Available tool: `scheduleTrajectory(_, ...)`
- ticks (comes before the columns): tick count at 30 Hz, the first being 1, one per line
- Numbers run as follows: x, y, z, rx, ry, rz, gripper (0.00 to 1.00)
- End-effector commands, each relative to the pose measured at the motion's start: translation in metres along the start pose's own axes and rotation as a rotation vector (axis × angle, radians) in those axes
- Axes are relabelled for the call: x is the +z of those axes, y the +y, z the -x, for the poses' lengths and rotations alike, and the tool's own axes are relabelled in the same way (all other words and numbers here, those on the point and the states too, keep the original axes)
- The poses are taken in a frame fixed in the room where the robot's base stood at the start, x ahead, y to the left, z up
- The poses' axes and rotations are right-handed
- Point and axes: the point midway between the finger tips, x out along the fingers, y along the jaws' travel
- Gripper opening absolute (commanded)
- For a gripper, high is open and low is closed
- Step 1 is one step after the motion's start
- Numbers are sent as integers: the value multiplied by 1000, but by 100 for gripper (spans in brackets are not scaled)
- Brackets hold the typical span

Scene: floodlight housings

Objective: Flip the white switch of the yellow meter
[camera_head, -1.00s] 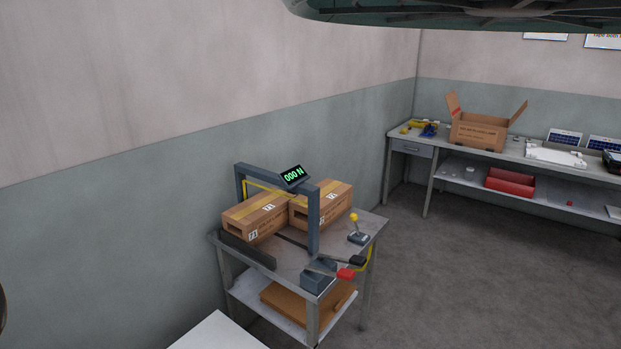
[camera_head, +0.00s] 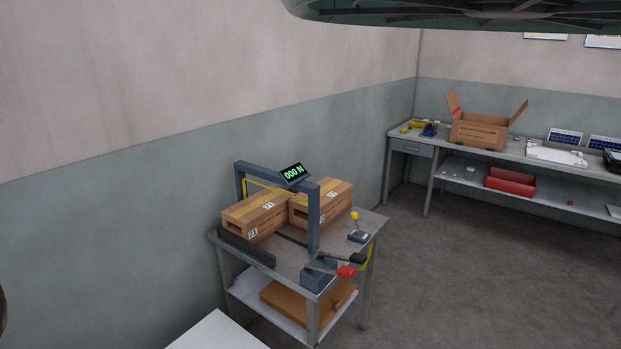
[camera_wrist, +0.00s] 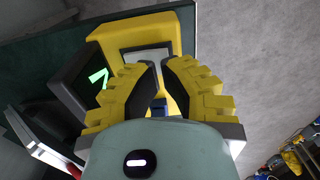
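In the wrist view, the yellow meter (camera_wrist: 190,28) is close in front of my gripper, at the top of the picture. Its dark display (camera_wrist: 88,82) on the left shows a green figure. A pale switch plate (camera_wrist: 147,54) shows on the yellow body right at my fingertips. My gripper (camera_wrist: 158,65) has its two tips drawn close together, with a narrow gap between them. The tips overlap the lower part of the switch, so I cannot tell whether they touch it. The head view shows neither the meter on my side nor my gripper.
In the head view, a metal cart (camera_head: 290,257) carries two cardboard boxes (camera_head: 255,215), a frame with a "000 N" display (camera_head: 293,173) and a joystick (camera_head: 357,229). A workbench (camera_head: 480,147) with an open carton (camera_head: 478,131) stands along the back wall. Grey floor (camera_head: 470,270) between is clear.

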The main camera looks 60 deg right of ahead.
Motion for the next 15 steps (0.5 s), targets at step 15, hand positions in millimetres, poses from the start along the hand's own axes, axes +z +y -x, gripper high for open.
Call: scheduleTrajectory(15,0,0,-8,0,0,-1,0)
